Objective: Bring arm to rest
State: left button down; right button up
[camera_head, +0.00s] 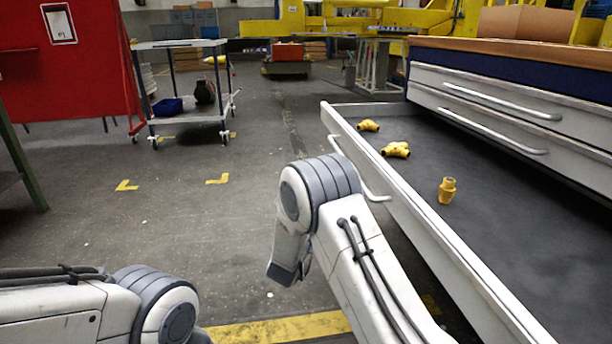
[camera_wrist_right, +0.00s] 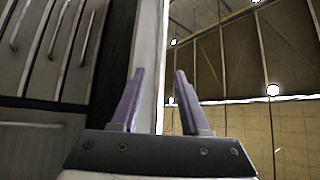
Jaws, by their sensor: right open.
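My right arm (camera_head: 350,235) comes in from the bottom right in the head view, bent at a grey-ringed joint beside the open drawer. Its gripper fingers are not clear in that view. In the right wrist view my right gripper (camera_wrist_right: 159,88) is open, with two purple-grey fingers apart and nothing between them. Behind the fingers are a pale vertical panel and drawer fronts on the left. My left arm (camera_head: 120,305) shows at the bottom left of the head view. Its gripper is outside the picture.
An open drawer (camera_head: 445,240) on the right holds three yellow fittings (camera_head: 396,149), with its front handle (camera_head: 358,168) close to my right arm. The cabinet (camera_head: 510,95) stands behind it. A cart (camera_head: 187,118) and red panel (camera_head: 65,65) stand left. The floor between is clear.

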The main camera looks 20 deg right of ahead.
jog(key=w+a+r+n+y+p, duration=0.1)
jog(key=a+r+n+y+p, duration=0.15)
jog(key=a+n+y, duration=0.95)
jog(key=s+a+f+n+g+y+p, duration=0.15)
jog(key=s+a+n+g+y, duration=0.45)
jog(key=s+a, duration=0.6)
jog(key=s+a+n+g+y+p, duration=0.25)
jog(key=s+n+g, duration=0.3)
jog(key=s, duration=0.95)
jog(key=s+d+n+g+h, duration=0.2)
jog(key=s+d+n, duration=0.15)
jog(key=s, duration=0.45)
jog(key=s+d+n+g+h, duration=0.2)
jog(key=s+d+n+g, duration=0.1)
jog(key=s+d, duration=0.3)
notch_tip(320, 180, up, 38)
jog(key=a+p, duration=0.1)
jog(key=p, duration=3.7)
jog(key=shift+s+a+f+m, duration=0.2)
jog(key=shift+s+a+m, duration=0.15)
jog(key=shift+m, duration=0.05)
jog(key=shift+t+y, duration=0.25)
